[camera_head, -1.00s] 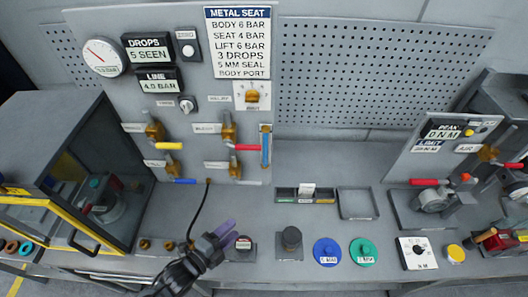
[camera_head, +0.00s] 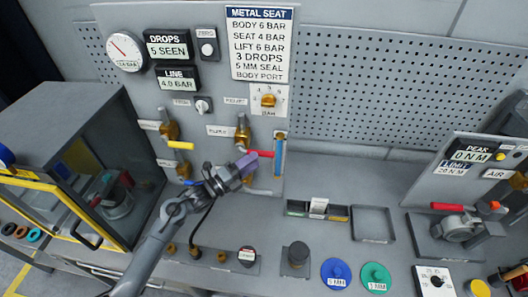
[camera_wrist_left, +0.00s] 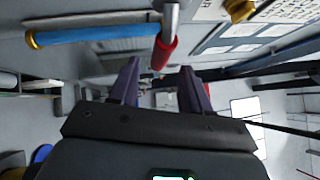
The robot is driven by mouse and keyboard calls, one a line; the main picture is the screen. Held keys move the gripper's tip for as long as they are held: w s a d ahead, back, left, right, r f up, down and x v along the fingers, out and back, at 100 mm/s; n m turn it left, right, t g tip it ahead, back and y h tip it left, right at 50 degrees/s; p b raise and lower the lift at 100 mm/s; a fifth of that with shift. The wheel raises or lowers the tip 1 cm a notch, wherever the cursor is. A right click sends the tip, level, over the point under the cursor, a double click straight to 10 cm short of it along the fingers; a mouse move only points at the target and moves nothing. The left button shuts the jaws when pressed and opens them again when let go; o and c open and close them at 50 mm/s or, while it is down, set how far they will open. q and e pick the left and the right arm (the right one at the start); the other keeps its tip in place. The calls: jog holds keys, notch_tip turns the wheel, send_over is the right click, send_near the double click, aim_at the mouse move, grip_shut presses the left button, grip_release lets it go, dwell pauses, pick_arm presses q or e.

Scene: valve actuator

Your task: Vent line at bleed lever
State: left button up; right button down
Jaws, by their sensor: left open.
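A red-handled lever (camera_head: 258,154) sticks out to the right from a brass valve (camera_head: 242,132) on the upright panel, beside a small label too blurred to read surely. My left gripper (camera_head: 245,166) is just below and in front of this lever, with its purple fingers open and empty. In the left wrist view the red handle (camera_wrist_left: 163,52) lies ahead between the two open fingers (camera_wrist_left: 160,85), and I cannot tell whether they touch it. The lower valve of that column is mostly hidden by the gripper. My right gripper is not in view.
A vertical blue tube (camera_head: 279,158) stands just right of the red lever. A yellow-handled valve (camera_head: 180,145) is to the left. The line display (camera_head: 178,77) reads about 4.0 bar, and the drops display (camera_head: 168,44) reads 5 seen. A black hose runs near my left arm.

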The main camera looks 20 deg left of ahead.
aim_at(264, 154)
pick_arm(q)
jog(key=shift+p+x, duration=0.5)
jog(key=shift+x, duration=2.2)
grip_shut()
